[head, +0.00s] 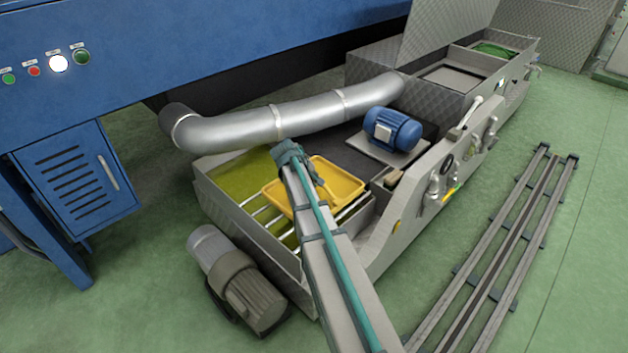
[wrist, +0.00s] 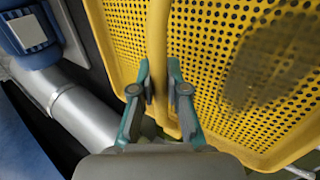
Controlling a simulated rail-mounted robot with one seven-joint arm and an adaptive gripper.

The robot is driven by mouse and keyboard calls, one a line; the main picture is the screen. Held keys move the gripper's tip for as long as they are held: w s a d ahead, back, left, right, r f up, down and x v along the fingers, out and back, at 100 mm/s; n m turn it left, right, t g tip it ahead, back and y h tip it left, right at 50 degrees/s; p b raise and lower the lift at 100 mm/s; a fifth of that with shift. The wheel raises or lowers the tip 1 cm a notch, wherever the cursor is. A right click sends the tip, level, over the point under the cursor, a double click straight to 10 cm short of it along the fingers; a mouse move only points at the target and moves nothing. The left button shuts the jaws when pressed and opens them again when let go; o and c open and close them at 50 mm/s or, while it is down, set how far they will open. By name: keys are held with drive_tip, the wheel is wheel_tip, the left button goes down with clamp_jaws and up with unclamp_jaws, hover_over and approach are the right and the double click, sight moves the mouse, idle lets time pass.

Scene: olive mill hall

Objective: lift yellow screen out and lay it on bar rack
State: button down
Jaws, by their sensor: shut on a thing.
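The yellow screen (head: 347,182) is a shallow perforated tray with a raised rim. In the head view it is over the front part of the open metal tank, above pale parallel bars (head: 262,213) that I take for the bar rack. I cannot tell whether it touches them. My gripper (head: 322,192) is at the screen, partly hidden by my arm. In the wrist view my gripper (wrist: 160,82) is shut on the screen's yellow bar-like handle (wrist: 157,40), one finger each side. The perforated face of the screen (wrist: 215,50) fills the right of that view.
Olive-green contents (head: 237,178) show in the tank. A silver duct (head: 310,117) crosses behind the screen, and a blue motor (head: 393,130) stands right of it. A grey motor (head: 240,280) is on the floor at front left. Floor rails (head: 500,245) run at right.

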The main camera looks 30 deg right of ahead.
drive_tip(key=shift+f, duration=0.55)
idle(0.4)
drive_tip(key=c, duration=1.1)
unclamp_jaws()
drive_tip(key=shift+f, duration=0.1)
drive_tip(key=v, duration=1.2)
